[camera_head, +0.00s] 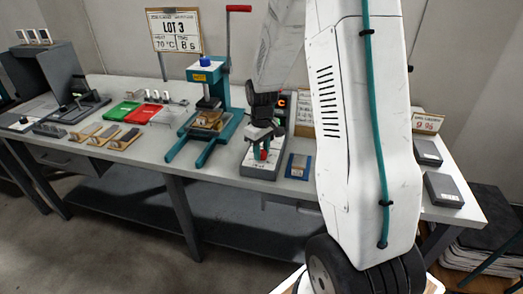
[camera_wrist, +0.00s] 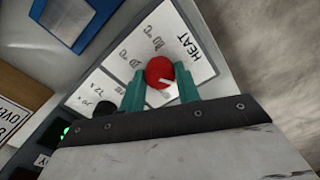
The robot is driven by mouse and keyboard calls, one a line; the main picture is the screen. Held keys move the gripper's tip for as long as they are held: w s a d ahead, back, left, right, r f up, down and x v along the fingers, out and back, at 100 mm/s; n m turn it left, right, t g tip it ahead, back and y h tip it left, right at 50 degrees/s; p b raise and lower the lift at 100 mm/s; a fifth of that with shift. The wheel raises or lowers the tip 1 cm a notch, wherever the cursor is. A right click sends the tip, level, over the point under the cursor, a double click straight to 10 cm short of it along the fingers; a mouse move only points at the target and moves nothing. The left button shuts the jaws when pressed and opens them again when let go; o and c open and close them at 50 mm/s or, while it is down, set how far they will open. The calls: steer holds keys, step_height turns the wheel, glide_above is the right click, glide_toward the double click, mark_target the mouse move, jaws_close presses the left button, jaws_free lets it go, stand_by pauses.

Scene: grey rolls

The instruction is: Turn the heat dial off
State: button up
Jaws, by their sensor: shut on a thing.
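The dial's lower part is partly hidden by the fingers. In the head view, my gripper (camera_head: 264,143) reaches down to the grey control box (camera_head: 254,168) on the bench, and a little red shows at its fingertips. I cannot tell which mark the pointer lines up with.
A teal press with a red lever (camera_head: 222,95) stands left of the control box. A blue-framed plate (camera_head: 299,166) lies right of it. A LOT 3 sign (camera_head: 174,31) shows 70 °C. A black knob (camera_wrist: 103,108) and green light (camera_wrist: 65,131) sit near the dial.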

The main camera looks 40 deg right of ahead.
mark_target(262, 152)
stand_by(0.3)
steer(key=o, duration=1)
steer(key=shift+c, duration=0.2)
step_height(262, 152, up, 8)
steer(key=shift+f, duration=0.1)
